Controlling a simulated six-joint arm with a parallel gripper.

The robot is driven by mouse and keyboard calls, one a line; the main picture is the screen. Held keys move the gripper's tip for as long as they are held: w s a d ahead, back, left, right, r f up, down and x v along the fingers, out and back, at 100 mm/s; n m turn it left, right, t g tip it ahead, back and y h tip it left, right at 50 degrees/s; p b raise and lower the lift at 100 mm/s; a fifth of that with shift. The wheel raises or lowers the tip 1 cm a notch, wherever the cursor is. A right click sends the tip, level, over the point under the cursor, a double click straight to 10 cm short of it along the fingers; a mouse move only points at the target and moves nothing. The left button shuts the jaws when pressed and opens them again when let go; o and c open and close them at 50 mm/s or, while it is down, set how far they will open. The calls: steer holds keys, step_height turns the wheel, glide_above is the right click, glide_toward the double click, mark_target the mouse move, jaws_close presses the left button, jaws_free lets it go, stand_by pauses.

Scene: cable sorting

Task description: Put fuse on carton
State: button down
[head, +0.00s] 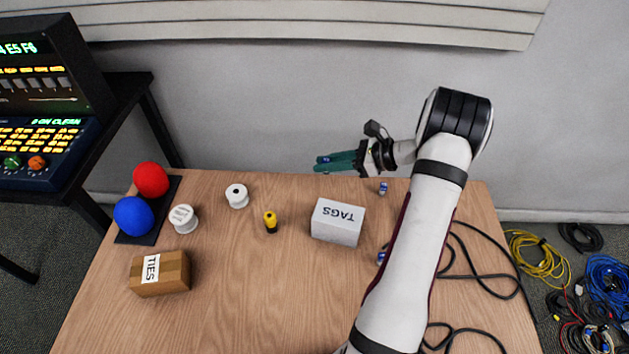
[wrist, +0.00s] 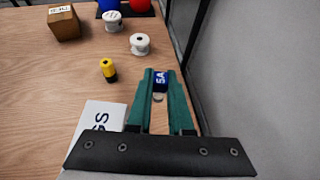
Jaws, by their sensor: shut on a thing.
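My gripper (head: 322,163) is raised above the back of the table, its green fingers pointing left. In the wrist view my gripper (wrist: 160,74) is shut on a small dark blue fuse (wrist: 160,86) with white lettering, near the fingertips. A brown carton (head: 160,273) marked TIES sits at the table's left front, well away from my gripper; it also shows at the top left of the wrist view (wrist: 65,24). A white box (head: 338,222) marked TAGS stands mid-table, below and in front of the gripper; part of it shows in the wrist view (wrist: 97,122).
Two small blue-and-white cylinders (head: 383,188) (head: 381,256) stand near my arm. A yellow-and-black item (head: 270,222), two white spools (head: 237,196) (head: 184,219) and red and blue balls (head: 151,180) (head: 133,216) lie leftward. Black cable (head: 485,283) lies right. The front middle is clear.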

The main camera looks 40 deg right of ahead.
steer(key=s+a+r+m+t+h, duration=0.1)
steer(key=s+r, duration=0.3)
steer(key=s, duration=0.6)
steer(key=s+r+m+h, duration=0.1)
steer(key=s+r, duration=0.2)
steer(key=s, duration=0.6)
glide_above(339, 214)
steer(key=f, duration=0.6)
steer(key=shift+s+f, duration=0.1)
steer(key=shift+s, duration=0.1)
steer(key=f, duration=0.4)
steer(key=shift+w+f, duration=0.1)
steer(key=shift+w, duration=0.1)
steer(key=shift+f, duration=0.1)
steer(key=c, duration=0.8)
jaws_free()
